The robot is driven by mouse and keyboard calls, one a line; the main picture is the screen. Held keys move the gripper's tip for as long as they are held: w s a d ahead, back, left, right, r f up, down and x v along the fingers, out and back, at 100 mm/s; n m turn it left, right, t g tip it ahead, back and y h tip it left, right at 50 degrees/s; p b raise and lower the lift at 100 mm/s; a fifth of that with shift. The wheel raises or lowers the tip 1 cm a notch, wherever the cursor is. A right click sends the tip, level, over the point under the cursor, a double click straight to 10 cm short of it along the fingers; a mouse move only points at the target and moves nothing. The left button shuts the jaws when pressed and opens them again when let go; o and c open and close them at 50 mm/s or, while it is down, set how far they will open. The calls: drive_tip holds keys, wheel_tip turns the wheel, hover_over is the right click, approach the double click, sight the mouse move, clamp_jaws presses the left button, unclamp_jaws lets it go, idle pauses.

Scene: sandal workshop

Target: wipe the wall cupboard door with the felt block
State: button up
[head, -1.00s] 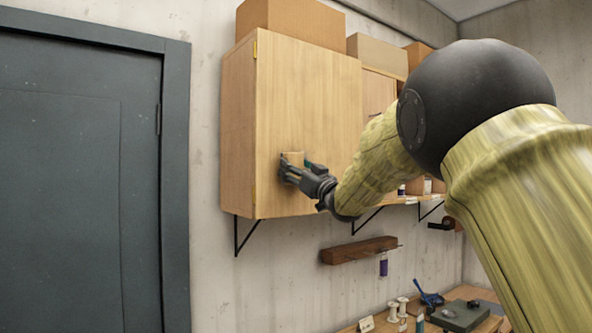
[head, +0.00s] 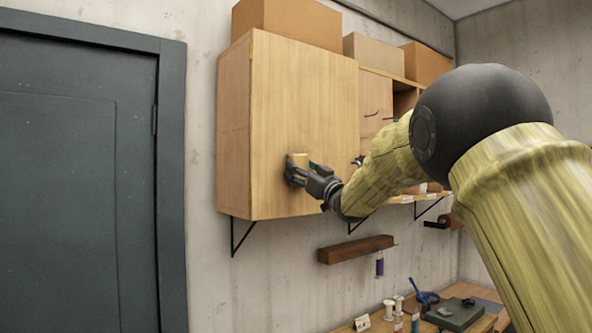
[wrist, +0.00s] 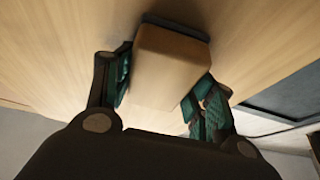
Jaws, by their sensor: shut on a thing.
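The wall cupboard door (head: 308,110) is a pale wood panel, closed, on the cupboard at the middle of the head view; its wood fills the upper part of the wrist view (wrist: 60,50). My gripper (head: 296,171) is at the lower part of the door. It is shut on the felt block (wrist: 168,62), a tan block between the teal-padded fingers. The block's far end is at the door face, with a dark strip there; I cannot tell for sure whether it touches. In the head view the block (head: 300,159) is mostly hidden by the fingers.
Cardboard boxes (head: 287,22) stand on top of the cupboard. Open shelves (head: 403,100) are to its right, partly behind my arm. A wooden rail (head: 356,249) is on the wall below. A workbench (head: 380,325) with spools and tools is at lower right. A dark door (head: 75,190) is at left.

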sight(309, 170)
drive_tip(key=shift+w+d, duration=0.1)
drive_tip(key=shift+d, duration=0.05)
drive_tip(key=w+d+p, duration=0.3)
drive_tip(key=w+d, duration=0.1)
drive_tip(key=d, duration=0.1)
drive_tip(key=shift+d, duration=0.15)
idle(0.7)
drive_tip(key=shift+s+a+b, duration=0.45)
drive_tip(key=shift+s+a, duration=0.1)
drive_tip(key=shift+a, duration=0.2)
drive_tip(key=shift+s+a+b, duration=0.4)
drive_tip(key=shift+s+a, duration=0.15)
drive_tip(key=shift+a, duration=0.2)
